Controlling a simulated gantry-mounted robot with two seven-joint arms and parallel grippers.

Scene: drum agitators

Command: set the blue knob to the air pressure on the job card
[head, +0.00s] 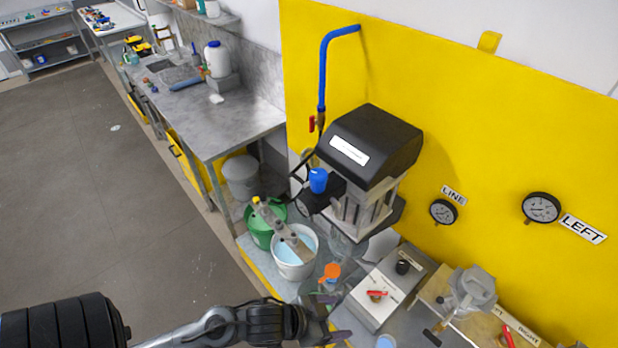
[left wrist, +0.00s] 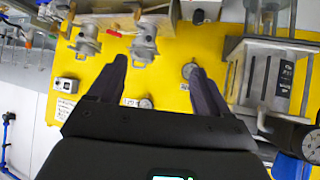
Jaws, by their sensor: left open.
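The blue knob (head: 318,180) sits on the front of a black-topped unit (head: 375,140) on the yellow wall. A blue part (left wrist: 288,166) at the lower right of the left wrist view may be the same knob; I cannot be sure. My left gripper (head: 338,322) is low in the head view, below and apart from the knob. In the left wrist view its two dark fingers (left wrist: 157,66) are spread with nothing between them. A gauge marked LINE (head: 443,211) and one marked LEFT (head: 541,207) hang on the wall. I cannot make out a job card. My right gripper is not in view.
A control box (head: 385,296) with a red lever and a grey metal agitator (head: 470,290) stand at the lower right. A grey bench (head: 230,120) runs along the wall.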

